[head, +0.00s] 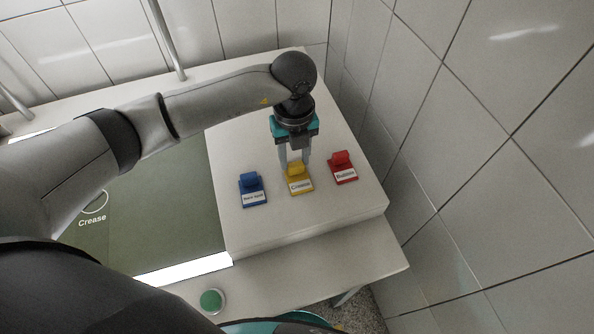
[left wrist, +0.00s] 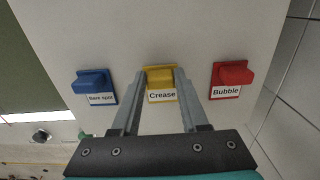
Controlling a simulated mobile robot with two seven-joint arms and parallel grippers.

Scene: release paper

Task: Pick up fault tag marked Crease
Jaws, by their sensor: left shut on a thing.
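The yellow fault tag marked Crease (head: 299,184) sits on the white raised block between a blue tag and a red tag. It also shows in the left wrist view (left wrist: 161,96), with its label facing the camera. My left gripper (head: 294,164) points down over it, and its two fingers are shut on the yellow tag's upper part. The tag looks to be at the block's surface; I cannot tell whether it is lifted. My right gripper is not in view.
The blue tag marked Bare spot (head: 252,190) stands to the left and the red tag marked Bubble (head: 343,168) to the right, both close by. A dark green panel (head: 170,220) lies left of the white block (head: 300,225). A green button (head: 211,300) is at the front. Tiled walls enclose the right.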

